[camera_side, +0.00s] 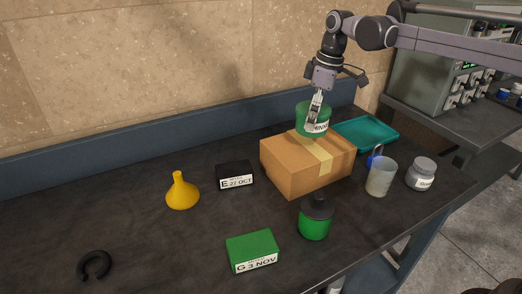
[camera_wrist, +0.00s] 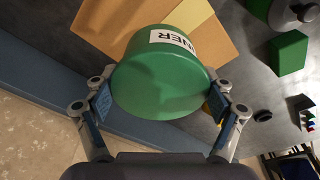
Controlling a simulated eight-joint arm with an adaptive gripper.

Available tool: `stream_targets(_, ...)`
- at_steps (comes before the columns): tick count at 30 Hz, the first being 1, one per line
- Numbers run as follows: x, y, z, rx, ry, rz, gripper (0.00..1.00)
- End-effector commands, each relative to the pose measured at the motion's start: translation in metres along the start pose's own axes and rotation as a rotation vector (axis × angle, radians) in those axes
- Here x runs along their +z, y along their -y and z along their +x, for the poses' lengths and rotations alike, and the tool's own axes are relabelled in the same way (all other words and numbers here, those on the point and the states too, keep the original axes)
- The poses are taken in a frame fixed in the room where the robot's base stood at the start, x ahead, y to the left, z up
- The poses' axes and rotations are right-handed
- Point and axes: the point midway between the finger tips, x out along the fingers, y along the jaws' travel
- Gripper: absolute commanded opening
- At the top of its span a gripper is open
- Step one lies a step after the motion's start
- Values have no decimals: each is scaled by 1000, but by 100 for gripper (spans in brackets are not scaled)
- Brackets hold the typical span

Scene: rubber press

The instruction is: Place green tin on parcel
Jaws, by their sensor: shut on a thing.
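The green tin (camera_side: 304,114) has a white label and is upright at the top of the parcel. My gripper (camera_side: 314,122) is shut on it, with one finger across its near side. The wrist view shows the tin (camera_wrist: 158,85) between the two pads of my gripper (camera_wrist: 160,106). The parcel (camera_side: 290,168) is a brown box with a tan tape strip, standing on the dark bench; it also shows in the wrist view (camera_wrist: 110,25). The tin's base is at or just above the parcel's top; I cannot tell whether they touch.
A teal tray (camera_side: 378,130) lies behind the parcel to the right. A beaker (camera_side: 380,178) and a grey jar (camera_side: 420,174) stand right. A green bottle (camera_side: 314,222), a green block (camera_side: 252,250), a black block (camera_side: 234,176) and a yellow funnel (camera_side: 181,192) stand in front and left.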

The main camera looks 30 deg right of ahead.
Motion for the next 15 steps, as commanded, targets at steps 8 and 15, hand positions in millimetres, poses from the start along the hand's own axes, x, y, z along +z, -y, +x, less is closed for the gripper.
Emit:
stream_targets(8, 1, 0, 24, 1, 0, 0, 23)
stream_targets(15, 4, 0, 41, 0, -1, 0, 23)
